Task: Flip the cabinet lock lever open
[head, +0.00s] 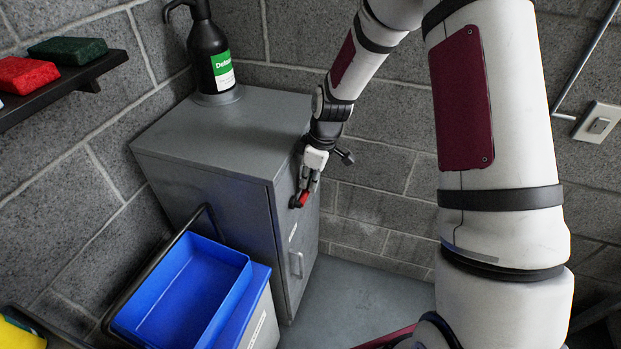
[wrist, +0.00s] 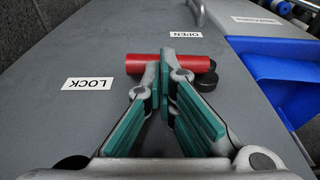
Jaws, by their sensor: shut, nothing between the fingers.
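The grey cabinet (head: 205,160) stands against the block wall, and its lock lever (head: 303,200) shows as a small red piece on the cabinet's right-hand face. In the wrist view the red lever (wrist: 140,64) lies crosswise, with a black round pivot (wrist: 205,81) near its right end. Its free end points left, above the LOCK label (wrist: 88,84); the OPEN label (wrist: 186,35) is beyond the lever. My gripper (wrist: 168,62) is shut and empty, its fingertips overlapping the middle of the lever; I cannot tell whether they touch. The gripper also shows in the head view (head: 308,180).
A black pump bottle (head: 208,55) stands on the cabinet. A blue bucket (head: 185,290) is in front of it, and its blue edge shows in the wrist view (wrist: 270,85). A cabinet handle (head: 297,264) is below the lever. Grey floor (head: 350,290) is clear to the right.

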